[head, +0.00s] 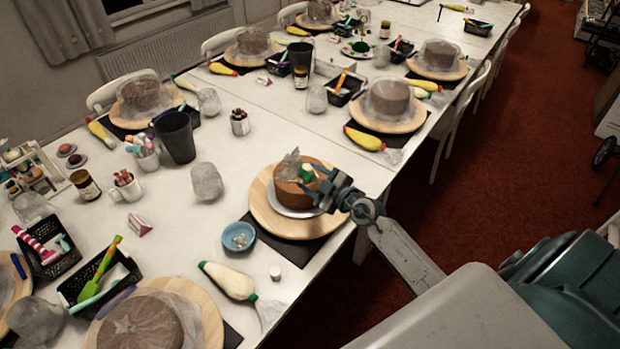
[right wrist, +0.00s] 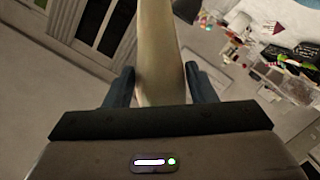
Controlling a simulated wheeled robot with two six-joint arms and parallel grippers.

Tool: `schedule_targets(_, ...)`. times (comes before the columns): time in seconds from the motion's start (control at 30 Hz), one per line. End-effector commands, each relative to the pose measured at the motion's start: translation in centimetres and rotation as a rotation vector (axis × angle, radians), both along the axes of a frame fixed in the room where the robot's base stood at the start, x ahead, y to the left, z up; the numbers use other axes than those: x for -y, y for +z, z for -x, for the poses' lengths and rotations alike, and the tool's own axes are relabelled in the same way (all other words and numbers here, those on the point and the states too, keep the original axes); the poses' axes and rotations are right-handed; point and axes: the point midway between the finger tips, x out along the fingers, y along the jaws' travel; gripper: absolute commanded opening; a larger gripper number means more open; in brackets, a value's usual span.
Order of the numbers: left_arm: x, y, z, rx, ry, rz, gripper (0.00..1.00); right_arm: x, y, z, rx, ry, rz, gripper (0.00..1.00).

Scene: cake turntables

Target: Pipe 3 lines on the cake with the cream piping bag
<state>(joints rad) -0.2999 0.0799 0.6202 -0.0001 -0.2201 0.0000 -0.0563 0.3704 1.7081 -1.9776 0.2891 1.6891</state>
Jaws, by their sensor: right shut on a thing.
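The brown cake (head: 290,193) stands on a white disc on a round wooden turntable (head: 265,213) at the middle of the table's near edge in the head view. My right gripper (head: 322,187) is at the cake's right side. It is shut on the cream piping bag (right wrist: 160,60), whose pale body runs up between the fingers in the right wrist view. In the head view a green collar and a clear crumpled end show over the cake. The bag's nozzle is hidden, and I cannot tell whether it touches the cake. No cream lines are discernible. My left gripper is not in view.
A blue bowl (head: 239,237) and a small white cap (head: 275,272) are left of the turntable. Another piping bag (head: 229,281) lies nearer. A glass (head: 206,182) and a dark cup (head: 176,137) stand farther left. Another turntable (head: 392,121) with a covered cake is behind.

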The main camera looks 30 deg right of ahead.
Motion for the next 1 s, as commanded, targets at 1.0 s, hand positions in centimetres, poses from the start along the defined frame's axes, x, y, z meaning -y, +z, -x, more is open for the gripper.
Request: schedule_targets(1.0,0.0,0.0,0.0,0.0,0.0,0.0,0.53,0.0,3.4,0.0,0.003,0.002,0.001,0.43)
